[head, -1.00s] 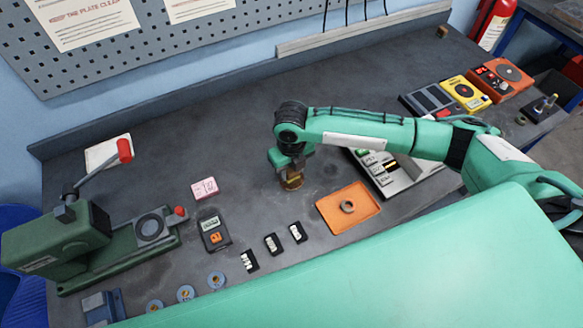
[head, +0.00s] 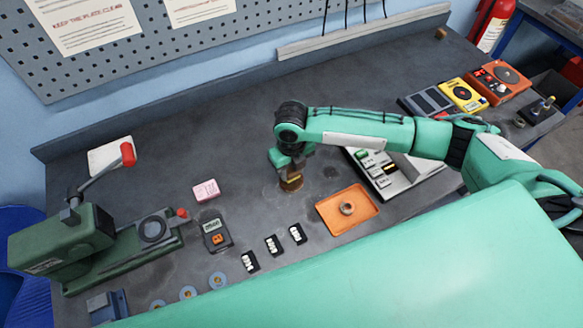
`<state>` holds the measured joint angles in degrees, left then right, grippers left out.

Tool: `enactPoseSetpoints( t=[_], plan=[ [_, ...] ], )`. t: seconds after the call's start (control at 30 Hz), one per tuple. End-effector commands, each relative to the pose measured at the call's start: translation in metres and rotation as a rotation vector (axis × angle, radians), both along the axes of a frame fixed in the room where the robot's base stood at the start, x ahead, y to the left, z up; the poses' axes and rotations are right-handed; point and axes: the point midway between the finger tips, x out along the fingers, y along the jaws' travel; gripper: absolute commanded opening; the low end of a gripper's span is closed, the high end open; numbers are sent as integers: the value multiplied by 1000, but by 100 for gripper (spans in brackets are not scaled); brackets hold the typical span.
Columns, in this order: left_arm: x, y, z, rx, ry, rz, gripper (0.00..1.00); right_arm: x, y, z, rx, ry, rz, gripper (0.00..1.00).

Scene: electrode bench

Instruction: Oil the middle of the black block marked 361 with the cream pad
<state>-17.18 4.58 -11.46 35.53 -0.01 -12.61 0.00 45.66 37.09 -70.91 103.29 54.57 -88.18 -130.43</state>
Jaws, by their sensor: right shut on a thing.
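Three small black blocks with white markings lie in a slanted row: a left one (head: 250,261), a middle one (head: 273,245) and a right one (head: 297,234). The markings are too small to read, so I cannot tell which is 361. My right gripper (head: 291,173) points down, behind the row, at a small amber jar-like thing (head: 292,184) with a yellow band. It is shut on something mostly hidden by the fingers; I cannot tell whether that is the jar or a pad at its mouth. No cream pad shows clearly. My left gripper is out of view.
An orange tray (head: 367,213) with a metal ring (head: 347,208) lies right of the blocks. A meter (head: 214,235), a pink block (head: 206,190) and a green press (head: 70,245) stand to the left. A keyed device (head: 405,176) lies beneath my right forearm.

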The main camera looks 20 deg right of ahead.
Motion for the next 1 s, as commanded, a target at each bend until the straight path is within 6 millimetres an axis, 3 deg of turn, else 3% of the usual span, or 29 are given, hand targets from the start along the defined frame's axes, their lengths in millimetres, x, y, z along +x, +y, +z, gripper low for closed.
enactPoseSetpoints(
  t=[0.03,0.6,1.0],
  plan=[
    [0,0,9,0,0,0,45,0,0,9,0,0,0,19],
    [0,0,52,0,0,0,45,1,0,54,0,-2,0,19],
    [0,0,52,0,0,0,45,1,0,54,0,-2,0,19]
  ],
)
